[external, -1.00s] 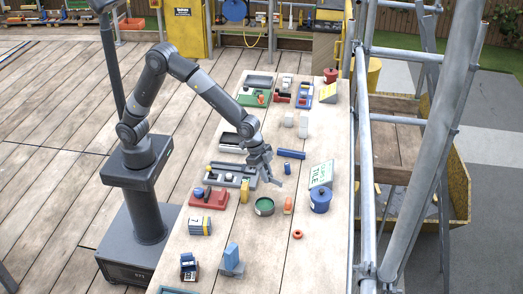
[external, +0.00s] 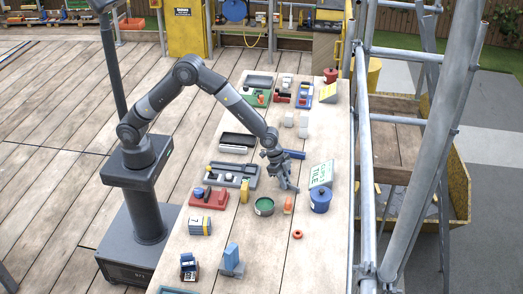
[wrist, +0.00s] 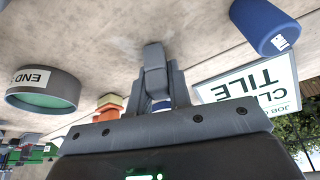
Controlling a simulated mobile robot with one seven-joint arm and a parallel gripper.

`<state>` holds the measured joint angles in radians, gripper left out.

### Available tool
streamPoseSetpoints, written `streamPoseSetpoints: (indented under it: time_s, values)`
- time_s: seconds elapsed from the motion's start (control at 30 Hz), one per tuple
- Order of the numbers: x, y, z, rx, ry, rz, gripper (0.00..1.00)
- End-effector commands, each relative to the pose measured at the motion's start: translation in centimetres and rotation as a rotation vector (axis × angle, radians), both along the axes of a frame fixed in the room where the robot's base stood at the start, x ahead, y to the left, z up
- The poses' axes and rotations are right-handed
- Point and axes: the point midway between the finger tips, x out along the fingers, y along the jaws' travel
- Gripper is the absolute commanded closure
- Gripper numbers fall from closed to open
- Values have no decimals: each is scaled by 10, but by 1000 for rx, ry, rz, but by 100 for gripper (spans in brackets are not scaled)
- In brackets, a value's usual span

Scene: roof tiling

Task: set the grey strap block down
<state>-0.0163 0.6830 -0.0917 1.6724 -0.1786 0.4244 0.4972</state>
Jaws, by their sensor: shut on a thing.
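My gripper (external: 286,184) hangs low over the right-hand part of the long work table (external: 281,250), just above the green tin and the orange piece in the picture. In the wrist view its fingers are closed around a grey block (wrist: 154,62), which I take as the strap block. The block points away from the palm, over the pale table top. In the external view the block is mostly hidden by the fingers. I cannot tell whether it touches the table.
Close by are a green tin (external: 264,207), an orange piece (external: 287,205), a blue pot (external: 320,200) and a white-and-green sign (external: 321,174). A blue bar (external: 292,154) lies behind my gripper. A grey tray (external: 232,174) is to the left. Bare table shows toward the front.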

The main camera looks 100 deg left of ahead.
Motion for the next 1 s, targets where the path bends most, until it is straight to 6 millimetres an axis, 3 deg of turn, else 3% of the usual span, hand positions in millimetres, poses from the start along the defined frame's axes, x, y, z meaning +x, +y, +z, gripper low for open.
streamPoseSetpoints:
  time_s: [0.3,0.33,0.6,0.87,1.0]
  values:
    - [0,0,-3,0,0,0,100]
    - [0,0,-3,0,0,0,81]
    - [0,0,-2,0,-1,0,60]
    - [0,0,0,0,-2,0,60]
    - [-3,2,12,0,-3,0,60]
